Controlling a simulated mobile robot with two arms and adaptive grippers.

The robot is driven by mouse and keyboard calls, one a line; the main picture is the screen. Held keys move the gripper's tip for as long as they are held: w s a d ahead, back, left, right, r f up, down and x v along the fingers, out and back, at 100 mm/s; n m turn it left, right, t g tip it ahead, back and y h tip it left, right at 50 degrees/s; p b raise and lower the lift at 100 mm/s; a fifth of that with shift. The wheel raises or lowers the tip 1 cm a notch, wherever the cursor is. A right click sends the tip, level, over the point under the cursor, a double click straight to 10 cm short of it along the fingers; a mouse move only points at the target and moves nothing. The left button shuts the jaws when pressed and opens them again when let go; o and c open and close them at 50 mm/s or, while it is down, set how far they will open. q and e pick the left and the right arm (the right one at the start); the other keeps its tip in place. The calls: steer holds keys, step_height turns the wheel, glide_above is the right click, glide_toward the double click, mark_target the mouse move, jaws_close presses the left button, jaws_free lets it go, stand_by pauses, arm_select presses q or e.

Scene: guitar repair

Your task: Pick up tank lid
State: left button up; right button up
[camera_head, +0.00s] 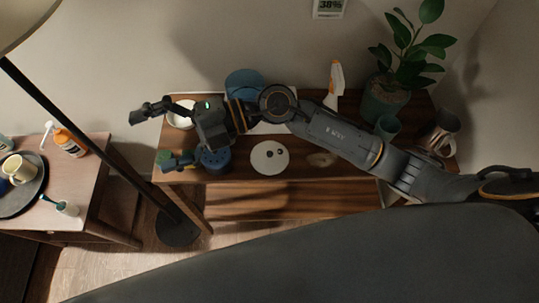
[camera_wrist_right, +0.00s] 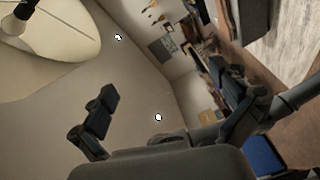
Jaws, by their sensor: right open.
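A flat white round disc (camera_head: 270,157) with dark holes lies at the front of the wooden bench; it looks like the tank lid, though I cannot be sure. My right gripper (camera_head: 150,139) reaches across the bench from the right and points left, its fingers over the bench's left end. The disc is behind it, below the forearm in the picture and apart from the fingers. In the right wrist view the fingers (camera_wrist_right: 163,103) are spread with nothing between them; the disc does not show there. My left gripper is not in view.
The wooden bench (camera_head: 290,180) holds a blue container (camera_head: 245,85), a blue round pot (camera_head: 216,159), a white bowl (camera_head: 181,115), a spray bottle (camera_head: 335,83) and a potted plant (camera_head: 383,100). A lamp pole (camera_head: 95,140) stands left, between bench and side table (camera_head: 95,190).

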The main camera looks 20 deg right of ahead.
step_height(320, 180, down, 6)
steer(key=d+n+g+h, duration=0.1)
steer(key=d+n+h, duration=0.1)
steer(key=h, duration=0.2)
steer(key=m+t+h, duration=0.1)
steer(key=m+h, duration=0.1)
steer(key=h, duration=1.1)
glide_above(270, 154)
step_height(270, 154, down, 10)
steer(key=f+p, duration=0.1)
steer(key=f, duration=0.7)
steer(key=shift+s+p, duration=0.2)
steer(key=shift+p, duration=0.2)
steer(key=shift+w+f+p, duration=0.1)
steer(key=shift+f+p, duration=0.25)
steer(key=shift+f, duration=0.15)
steer(key=f, duration=0.2)
steer(key=f+p, duration=0.1)
steer(key=shift+w+f, duration=0.25)
steer(key=shift+f, duration=0.45)
steer(key=c, duration=1.5)
steer(key=shift+s, duration=0.15)
jaws_close()
